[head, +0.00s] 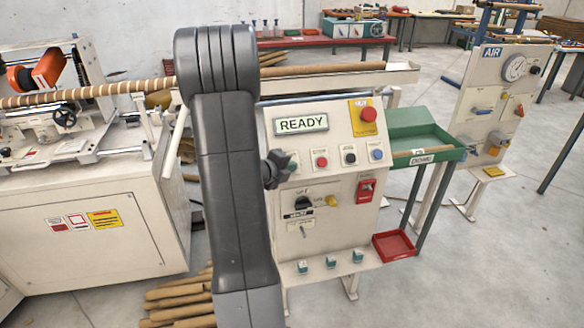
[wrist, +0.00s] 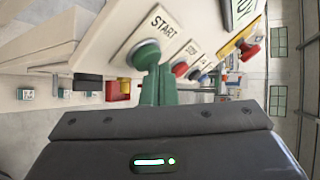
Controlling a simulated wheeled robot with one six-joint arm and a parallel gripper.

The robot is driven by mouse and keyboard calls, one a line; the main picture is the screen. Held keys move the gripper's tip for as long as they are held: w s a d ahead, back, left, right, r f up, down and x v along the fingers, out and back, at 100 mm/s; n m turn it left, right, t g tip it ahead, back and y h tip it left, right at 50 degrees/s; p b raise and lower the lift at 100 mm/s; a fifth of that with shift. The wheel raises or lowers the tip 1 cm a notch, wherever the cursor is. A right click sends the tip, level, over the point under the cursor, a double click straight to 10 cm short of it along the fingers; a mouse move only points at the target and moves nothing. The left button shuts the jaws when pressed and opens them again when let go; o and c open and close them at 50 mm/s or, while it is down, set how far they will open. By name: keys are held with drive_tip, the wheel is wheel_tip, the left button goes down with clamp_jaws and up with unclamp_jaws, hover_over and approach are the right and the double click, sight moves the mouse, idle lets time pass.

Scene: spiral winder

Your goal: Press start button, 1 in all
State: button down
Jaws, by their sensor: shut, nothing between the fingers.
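In the wrist view the START label (wrist: 156,22) stands on the cream panel, with the round start button (wrist: 140,50) just below it. My gripper (wrist: 153,72) is shut, its green fingertips right at the button and covering part of it. I cannot tell whether they touch or press it. In the head view my dark wrist (head: 278,168) is at the left end of the button row, and the start button is hidden behind it. The display (head: 302,123) above reads READY.
Right of that spot are a red button (head: 322,161), a black one (head: 349,157) and a blue one (head: 376,154). A red emergency stop (head: 368,115) sits on a yellow plate higher up. A red switch (head: 366,190) is below. A green tray (head: 425,135) stands right.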

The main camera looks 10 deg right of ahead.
idle(0.6)
drive_tip(key=shift+s+r, duration=0.45)
drive_tip(key=shift+s, duration=0.1)
drive_tip(key=s+r+p, duration=0.1)
drive_tip(key=s+r, duration=0.2)
drive_tip(key=shift+s+r, duration=0.1)
drive_tip(key=shift+s, duration=0.3)
idle(0.6)
drive_tip(key=s+r+p, duration=0.2)
drive_tip(key=s, duration=0.1)
drive_tip(key=shift+d+r+p, duration=0.1)
drive_tip(key=shift+r+p, duration=0.15)
drive_tip(key=shift+p, duration=0.05)
idle(0.4)
